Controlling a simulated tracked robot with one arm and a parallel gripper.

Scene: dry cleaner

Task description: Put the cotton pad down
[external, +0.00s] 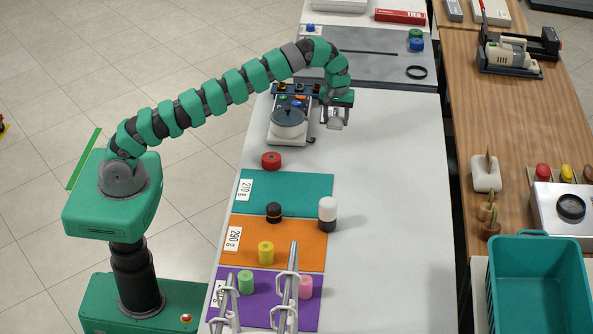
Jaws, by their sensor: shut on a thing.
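My gripper (337,118) is at the far part of the white table, just right of a small device with a round dark-topped part. It points down and is shut on a small pale thing at its fingertips, which I take to be the cotton pad (336,123). The pad's outline is hard to make out at this size. I cannot tell whether it touches the table (385,190) or hangs a little above it.
The device (288,130) stands close to my gripper's left. A red spool (271,160) and teal, orange and purple mats (290,180) with spools lie nearer. A white-and-black bottle (327,213) stands at the mats' right edge. The table's right side is clear. A teal crate (537,245) stands right.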

